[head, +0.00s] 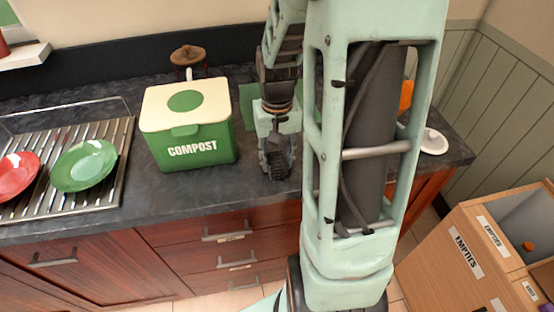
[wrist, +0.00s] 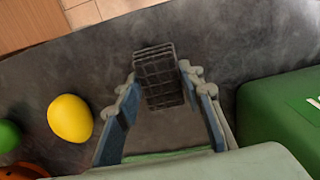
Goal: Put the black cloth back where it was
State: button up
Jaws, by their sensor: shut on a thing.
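My gripper (head: 276,155) points down at the dark counter just right of the compost bin in the head view. In the wrist view its two blue fingers (wrist: 160,85) close on a small dark piece with a grid pattern (wrist: 158,75). This piece looks like the black cloth, but its material is unclear. It sits between the fingertips, low over or touching the counter; I cannot tell which. In the head view, only a dark shape shows at the fingertips. No other black cloth is visible.
The green compost bin (head: 195,140) stands close beside my gripper. A dish rack (head: 110,180) with a red plate (head: 18,172) and a green plate (head: 84,164) is at left. A yellow fruit (wrist: 70,118) lies on the counter in the wrist view. The counter edge (wrist: 110,25) is near.

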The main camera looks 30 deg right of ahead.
aim_at(277, 160)
jog(key=shift+f, duration=0.2)
jog(key=o, duration=1)
jog(key=shift+r, duration=0.15)
notch_tip(277, 160, up, 12)
jog(key=shift+r+p, duration=0.1)
jog(key=shift+p, duration=0.25)
